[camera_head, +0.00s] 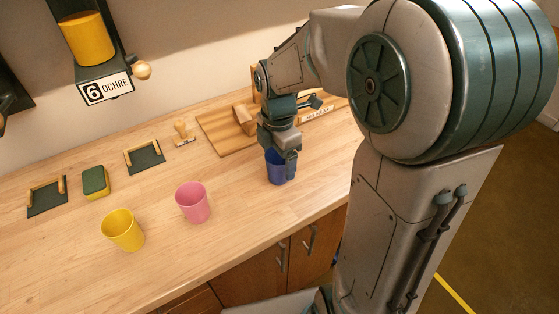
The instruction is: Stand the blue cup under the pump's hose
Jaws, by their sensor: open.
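The blue cup (277,171) stands upright on the wooden table at the right, close to the front edge. My gripper (284,162) is open and down at the cup, with a finger overlapping the cup's right side in this view. Whether the fingers touch the cup cannot be told. The gripper hides part of the cup's rim. I cannot make out the pump or its hose; my arm covers much of the right side.
A pink cup (192,204) and a yellow cup (122,231) stand left of the blue one. Behind are a green sponge (95,182), dark pads (145,157), a stamp (182,132) and a wooden board (212,137). An ochre dispenser (88,40) hangs on the wall.

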